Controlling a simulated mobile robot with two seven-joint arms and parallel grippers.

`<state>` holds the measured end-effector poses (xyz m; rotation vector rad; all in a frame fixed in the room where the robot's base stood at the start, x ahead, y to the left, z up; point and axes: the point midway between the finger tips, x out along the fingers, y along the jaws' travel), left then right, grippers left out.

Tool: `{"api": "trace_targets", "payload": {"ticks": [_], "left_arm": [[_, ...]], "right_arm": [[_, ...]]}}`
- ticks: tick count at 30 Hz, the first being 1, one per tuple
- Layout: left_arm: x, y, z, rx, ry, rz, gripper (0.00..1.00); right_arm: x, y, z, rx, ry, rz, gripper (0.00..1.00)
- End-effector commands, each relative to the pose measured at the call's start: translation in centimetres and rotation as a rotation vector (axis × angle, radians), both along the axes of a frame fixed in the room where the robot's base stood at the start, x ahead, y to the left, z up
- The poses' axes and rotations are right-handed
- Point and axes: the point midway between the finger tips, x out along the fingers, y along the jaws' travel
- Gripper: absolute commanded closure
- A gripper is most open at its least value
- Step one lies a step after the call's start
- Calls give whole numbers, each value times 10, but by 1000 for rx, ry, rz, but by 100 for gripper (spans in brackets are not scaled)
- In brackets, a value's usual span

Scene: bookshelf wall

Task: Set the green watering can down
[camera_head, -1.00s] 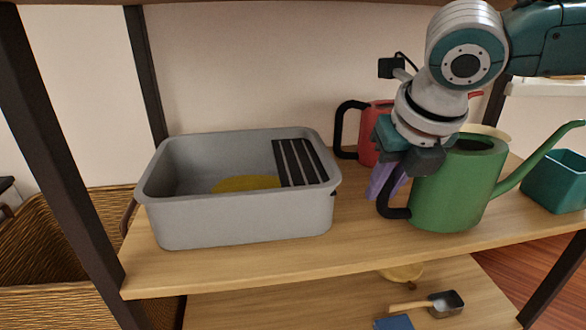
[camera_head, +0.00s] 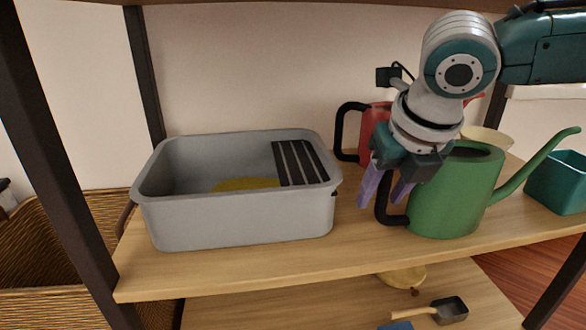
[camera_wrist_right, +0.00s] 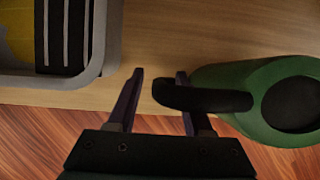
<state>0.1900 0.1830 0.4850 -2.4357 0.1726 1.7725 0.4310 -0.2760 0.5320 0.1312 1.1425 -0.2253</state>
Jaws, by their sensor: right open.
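The green watering can (camera_head: 456,200) stands upright on the wooden shelf, its spout pointing right and its black handle (camera_head: 384,206) to the left. It also shows in the right wrist view (camera_wrist_right: 240,84), with the handle reaching between the fingers. My right gripper (camera_head: 384,196) is open at the handle, its purple fingers apart. In the right wrist view the right gripper (camera_wrist_right: 160,85) has a finger on either side of the handle's end, with a gap to the left finger. My left gripper is not in view.
A grey tub (camera_head: 240,218) with a yellow thing and a black slatted piece stands to the left. A red can (camera_head: 374,122) stands behind my gripper. A teal pot (camera_head: 556,184) is at the right. Bare shelf (camera_head: 300,262) lies along the front. A scoop (camera_head: 448,311) lies on the lower shelf.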

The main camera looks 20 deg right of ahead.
Motion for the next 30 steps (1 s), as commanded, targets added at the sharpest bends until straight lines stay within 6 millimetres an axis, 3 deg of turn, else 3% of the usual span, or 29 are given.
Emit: {"api": "trace_targets", "payload": {"ticks": [5,15,21,23,25,30], "left_arm": [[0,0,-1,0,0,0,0],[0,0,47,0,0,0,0],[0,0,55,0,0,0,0],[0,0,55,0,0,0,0],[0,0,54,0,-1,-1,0],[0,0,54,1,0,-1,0]], "right_arm": [[0,0,3,0,-1,0,49],[-22,6,59,0,1,0,49],[-31,15,68,15,1,-8,49],[-35,26,64,43,1,-23,49],[-44,50,55,105,1,-63,49],[-85,139,34,421,20,-349,49]]}}
